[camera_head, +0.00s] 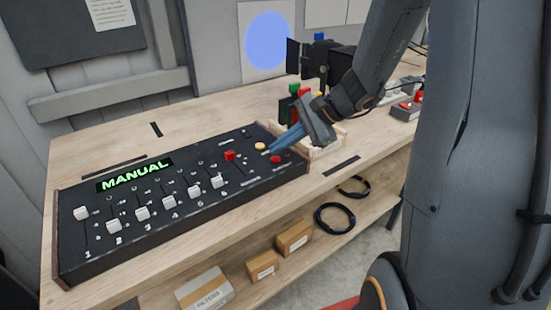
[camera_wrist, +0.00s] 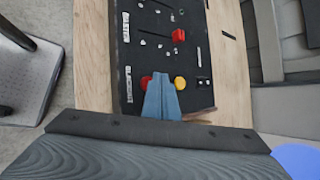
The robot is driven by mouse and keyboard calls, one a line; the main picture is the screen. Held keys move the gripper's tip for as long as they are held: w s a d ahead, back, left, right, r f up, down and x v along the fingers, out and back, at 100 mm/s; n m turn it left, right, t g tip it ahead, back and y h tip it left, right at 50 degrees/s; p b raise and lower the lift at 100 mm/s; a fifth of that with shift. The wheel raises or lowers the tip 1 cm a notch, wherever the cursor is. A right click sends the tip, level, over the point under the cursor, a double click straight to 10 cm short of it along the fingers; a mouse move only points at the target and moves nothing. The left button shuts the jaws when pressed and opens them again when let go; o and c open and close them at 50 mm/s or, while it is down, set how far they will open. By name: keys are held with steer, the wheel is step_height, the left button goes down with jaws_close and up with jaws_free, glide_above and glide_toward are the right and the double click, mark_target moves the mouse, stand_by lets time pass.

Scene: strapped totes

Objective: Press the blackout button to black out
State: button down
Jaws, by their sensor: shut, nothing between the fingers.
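A black lighting console (camera_head: 150,212) lies on the wooden bench, with its green display (camera_head: 135,174) reading MANUAL. Near its right end are a round red button (camera_head: 276,159) and a round yellow button (camera_head: 260,146). The label beside the red one is too small to read in the head view. My gripper (camera_head: 272,149) is shut and empty, its blue fingers pointing down at the console's right end. In the wrist view the gripper (camera_wrist: 161,78) tips lie between the red button (camera_wrist: 145,82) and the yellow button (camera_wrist: 180,83), partly covering both. I cannot tell whether they touch the panel.
A row of white faders (camera_head: 142,213) and a red fader (camera_head: 230,156) stand left of my fingers. A wooden holder (camera_head: 325,142) with green and red items is close to my wrist. A box with a red button (camera_head: 405,106) sits further right. Cartons (camera_head: 294,238) lie on the lower shelf.

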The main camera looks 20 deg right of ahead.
steer(key=shift+f, duration=0.15)
stand_by(0.4)
steer(key=shift+f+b, duration=0.25)
steer(key=shift+b, duration=0.1)
steer(key=shift+f+b, duration=0.35)
steer(key=shift+f, duration=0.05)
stand_by(0.5)
steer(key=shift+r, duration=0.15)
stand_by(0.3)
steer(key=shift+r+p, duration=0.65)
step_height(320, 180, up, 5)
steer(key=p, duration=0.3)
steer(key=shift+p, duration=0.4)
stand_by(0.4)
